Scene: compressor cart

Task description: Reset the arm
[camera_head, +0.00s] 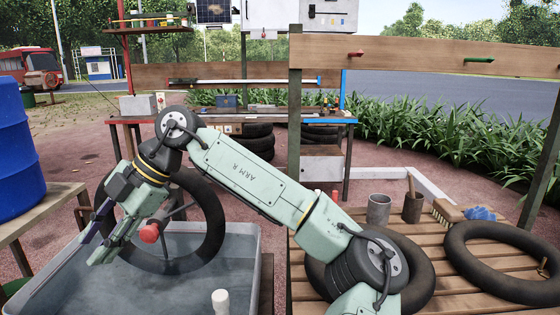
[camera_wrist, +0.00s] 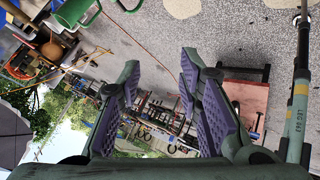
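My arm, pale green and marked "ARM R" (camera_head: 235,165), reaches from the lower right to the left across the head view. My gripper (camera_head: 95,252) points down and left above the left side of the grey water tub (camera_head: 262,240). In the wrist view my gripper (camera_wrist: 158,75) has its two purple-padded fingers apart with nothing between them. A dark wheel or tyre (camera_head: 215,225) with a red knob (camera_head: 149,233) stands at the tub, partly behind my gripper and forearm; I cannot tell whether they touch.
A blue barrel (camera_head: 20,150) stands at the left. A slatted wooden table (camera_head: 450,290) at the right bears a black inner tube (camera_head: 505,262), a grey cup (camera_head: 379,209) and a brush (camera_head: 447,212). A white cylinder (camera_head: 221,301) is at the tub's front. A workbench (camera_head: 340,118) stands behind.

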